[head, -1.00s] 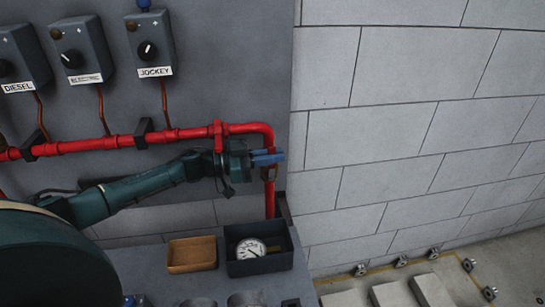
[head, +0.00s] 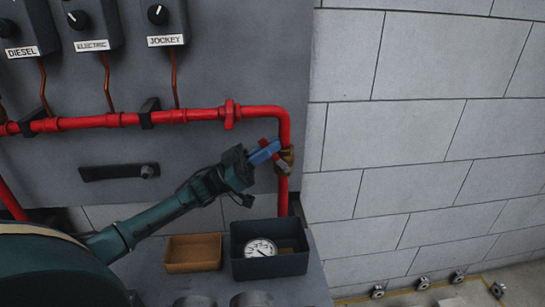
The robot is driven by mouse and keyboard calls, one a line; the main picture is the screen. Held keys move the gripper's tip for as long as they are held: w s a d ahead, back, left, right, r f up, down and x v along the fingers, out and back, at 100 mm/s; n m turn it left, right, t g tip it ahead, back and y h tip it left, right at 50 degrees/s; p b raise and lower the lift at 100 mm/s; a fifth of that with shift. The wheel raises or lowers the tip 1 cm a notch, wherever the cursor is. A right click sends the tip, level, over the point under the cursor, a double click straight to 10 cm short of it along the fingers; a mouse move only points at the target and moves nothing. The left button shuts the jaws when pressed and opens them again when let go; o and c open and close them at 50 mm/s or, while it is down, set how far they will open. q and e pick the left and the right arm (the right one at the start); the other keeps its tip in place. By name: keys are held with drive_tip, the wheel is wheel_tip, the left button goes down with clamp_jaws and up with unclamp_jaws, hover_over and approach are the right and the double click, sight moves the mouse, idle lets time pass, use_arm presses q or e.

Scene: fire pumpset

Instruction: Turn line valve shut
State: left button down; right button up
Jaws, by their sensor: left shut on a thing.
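The line valve (head: 287,160) is a brass-coloured body on the vertical drop of the red pipe (head: 283,195), at the right end of the panel. A small red part, seemingly its lever, shows at the blue fingertips. My left gripper (head: 266,152) reaches up from the lower left, its blue fingers shut at this lever, tilted up to the right. The fingers partly hide the lever, so its exact angle is hard to tell. My right gripper is not in view.
A dark open box (head: 270,265) holding a white-faced gauge (head: 260,248) and a brown tray (head: 193,254) stand on the grey surface below. Control boxes, including JOCKEY (head: 160,20), hang above the red pipe. A block wall (head: 410,130) is at the right.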

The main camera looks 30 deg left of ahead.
use_arm(q)
drive_tip(key=shift+a, duration=0.1)
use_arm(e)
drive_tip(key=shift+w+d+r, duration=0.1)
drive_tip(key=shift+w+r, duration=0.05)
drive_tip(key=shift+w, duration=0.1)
use_arm(q)
drive_tip(key=c, duration=1.5)
unclamp_jaws()
drive_tip(key=shift+c, duration=0.2)
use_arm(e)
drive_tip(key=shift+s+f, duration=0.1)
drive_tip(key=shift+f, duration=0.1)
use_arm(q)
drive_tip(key=shift+s+a+f+b, duration=0.25)
drive_tip(key=shift+a+f+b, duration=0.05)
drive_tip(key=shift+f, duration=0.1)
drive_tip(key=b+v, duration=0.1)
drive_tip(key=v, duration=0.5)
drive_tip(key=shift+s+a+f, duration=0.15)
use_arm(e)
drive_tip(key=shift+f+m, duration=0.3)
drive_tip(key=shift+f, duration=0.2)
